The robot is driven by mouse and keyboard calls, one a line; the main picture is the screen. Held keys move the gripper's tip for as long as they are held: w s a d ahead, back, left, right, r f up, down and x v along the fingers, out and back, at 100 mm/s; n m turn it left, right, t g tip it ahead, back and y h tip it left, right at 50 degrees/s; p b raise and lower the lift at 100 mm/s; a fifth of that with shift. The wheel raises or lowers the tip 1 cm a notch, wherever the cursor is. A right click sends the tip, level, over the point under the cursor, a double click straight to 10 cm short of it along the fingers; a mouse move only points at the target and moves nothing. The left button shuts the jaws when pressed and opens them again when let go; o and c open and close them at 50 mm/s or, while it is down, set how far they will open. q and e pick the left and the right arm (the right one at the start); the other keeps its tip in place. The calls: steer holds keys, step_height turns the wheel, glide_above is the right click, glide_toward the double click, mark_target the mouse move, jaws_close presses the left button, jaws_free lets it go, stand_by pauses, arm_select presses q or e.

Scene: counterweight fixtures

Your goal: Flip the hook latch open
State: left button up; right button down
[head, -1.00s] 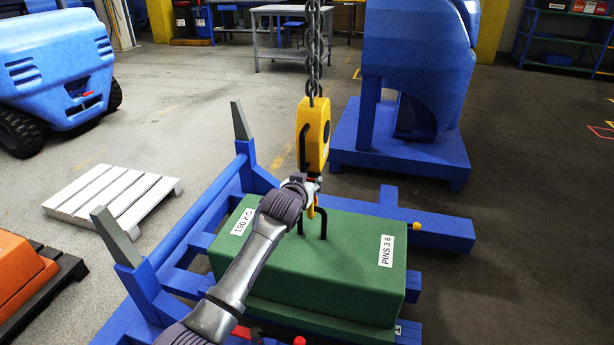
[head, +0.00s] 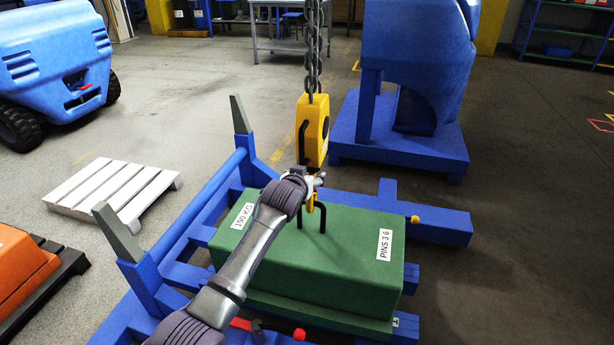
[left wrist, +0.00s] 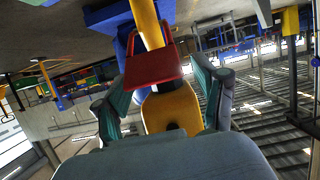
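The yellow hook block (head: 312,128) hangs over the green counterweight (head: 300,262). The yellow hook (head: 309,216) below it is by the counterweight's black lifting bail (head: 323,218); I cannot tell if they touch. In the left wrist view the red latch (left wrist: 152,66) lies across the yellow hook (left wrist: 149,22). My left gripper (head: 317,181) is at the hook just under the block. In the left wrist view its two fingers (left wrist: 160,100) stand apart on either side of the latch, with no clear grip on it. My right gripper is not in view.
A blue frame (head: 200,215) with grey-tipped upright posts surrounds the counterweight. A chain (head: 313,50) runs up from the block. A blue machine stand (head: 400,150) is behind. A white pallet (head: 112,195) lies at left on open floor.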

arm_select(q)
steer(key=v, duration=1.2)
stand_by(0.4)
